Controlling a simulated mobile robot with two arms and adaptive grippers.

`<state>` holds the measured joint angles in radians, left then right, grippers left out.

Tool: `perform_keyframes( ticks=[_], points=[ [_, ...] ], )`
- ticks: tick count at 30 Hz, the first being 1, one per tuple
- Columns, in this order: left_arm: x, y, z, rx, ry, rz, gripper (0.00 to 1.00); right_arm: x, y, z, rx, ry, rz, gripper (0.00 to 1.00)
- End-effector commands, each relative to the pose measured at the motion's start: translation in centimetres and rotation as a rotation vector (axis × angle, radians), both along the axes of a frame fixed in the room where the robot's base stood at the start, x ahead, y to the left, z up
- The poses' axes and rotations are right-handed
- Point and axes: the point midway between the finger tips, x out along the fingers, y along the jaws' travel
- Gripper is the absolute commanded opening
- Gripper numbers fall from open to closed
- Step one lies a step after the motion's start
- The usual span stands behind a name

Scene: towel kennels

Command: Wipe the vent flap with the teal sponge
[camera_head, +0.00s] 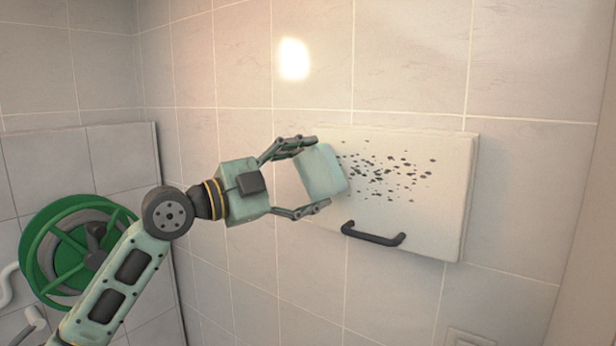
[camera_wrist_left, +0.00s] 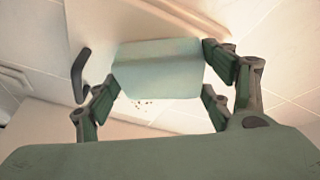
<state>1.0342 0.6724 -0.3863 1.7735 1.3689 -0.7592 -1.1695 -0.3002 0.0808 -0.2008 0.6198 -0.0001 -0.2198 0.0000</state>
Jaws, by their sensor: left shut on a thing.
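The vent flap (camera_head: 451,190) is a cream panel on the tiled wall, with a dark handle (camera_head: 373,236) near its lower edge. A patch of dark specks (camera_head: 385,174) covers its middle. My left gripper (camera_head: 311,175) is shut on the pale teal sponge (camera_head: 323,171), at the flap's left part beside the specks. I cannot tell whether the sponge touches the flap. In the left wrist view the sponge (camera_wrist_left: 158,68) sits between the fingers, with a few specks (camera_wrist_left: 143,104) below it and the handle (camera_wrist_left: 81,76) to its left. My right gripper is not in view.
A green hose reel (camera_head: 75,250) is at the lower left, behind my left arm, beside white pipe pieces (camera_head: 30,325). A small plate (camera_head: 470,338) is on the wall below the flap. The wall above the flap is clear.

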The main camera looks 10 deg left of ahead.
Motion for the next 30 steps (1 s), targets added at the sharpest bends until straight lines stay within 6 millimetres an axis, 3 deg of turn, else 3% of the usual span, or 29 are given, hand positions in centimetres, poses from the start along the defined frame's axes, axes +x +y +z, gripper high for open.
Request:
perform_keyframes(
  ticks=[30],
  points=[
    [1.3, -1.1, 0.1, 0.000, -0.001, -0.001, 0.53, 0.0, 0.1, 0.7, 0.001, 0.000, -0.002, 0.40]
  ],
)
